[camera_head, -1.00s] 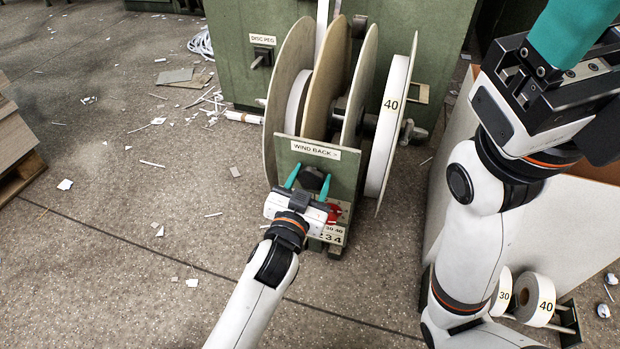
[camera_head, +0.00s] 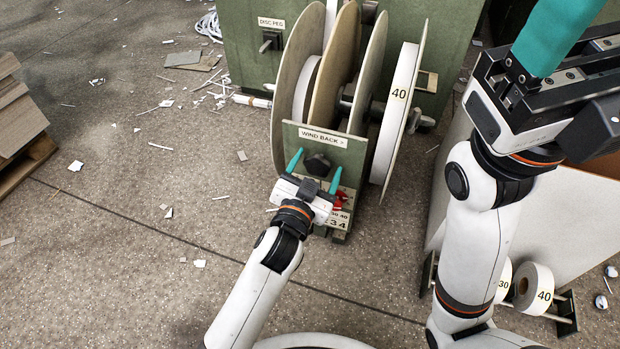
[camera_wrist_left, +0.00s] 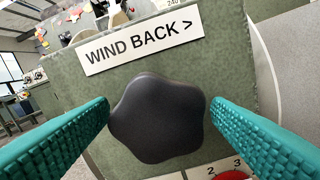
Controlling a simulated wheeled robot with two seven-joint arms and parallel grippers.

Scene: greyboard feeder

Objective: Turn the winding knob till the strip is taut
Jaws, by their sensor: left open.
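The black lobed winding knob (camera_head: 318,164) sits on the green panel under the "WIND BACK >" label (camera_head: 324,137). In the left wrist view the knob (camera_wrist_left: 158,118) fills the middle. My left gripper (camera_head: 318,159) is open, its teal fingers on either side of the knob. The left wrist view shows the fingertips (camera_wrist_left: 160,106) very close to its edges; I cannot tell if they touch. A white strip (camera_head: 330,22) rises between the discs. Its tautness cannot be judged. My right gripper (camera_head: 545,75) is at upper right, its fingertips outside the frame.
Large reel discs (camera_head: 333,80) and a white roll marked 40 (camera_head: 397,105) stand just behind the panel. A red part (camera_head: 340,197) sits below the knob. Spare rolls (camera_head: 535,290) lie at lower right, stacked boards (camera_head: 18,115) at left. Paper scraps litter the floor.

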